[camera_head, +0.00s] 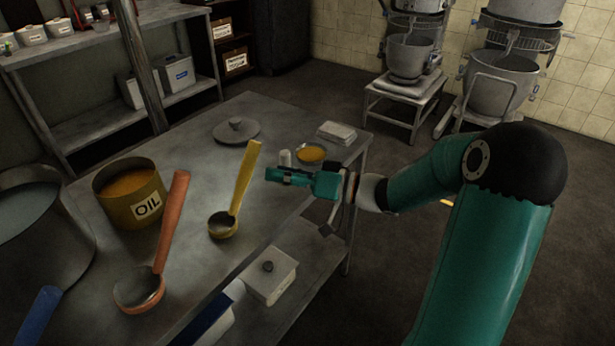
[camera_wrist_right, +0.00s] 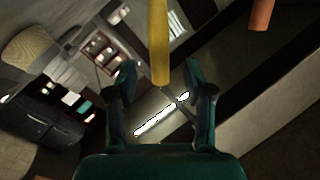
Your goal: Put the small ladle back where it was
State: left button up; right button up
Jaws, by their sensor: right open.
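The small ladle with the yellow handle (camera_head: 245,178) rests with its bowl (camera_head: 223,225) on the metal table, its handle slanting up to the right. My right gripper (camera_head: 272,175) is open and empty, a little to the right of the handle in the head view. In the right wrist view, the yellow handle (camera_wrist_right: 159,42) hangs down from the top edge, in line with the gap between the open fingers (camera_wrist_right: 166,92). I cannot tell exactly how far it is from them. My left gripper is out of view.
A larger orange-handled ladle (camera_head: 172,225) stands to the left, near the oil pot (camera_head: 130,198) and a big pot (camera_head: 35,230).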

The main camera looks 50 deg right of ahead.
jog(key=v, duration=0.6)
dwell(0.4)
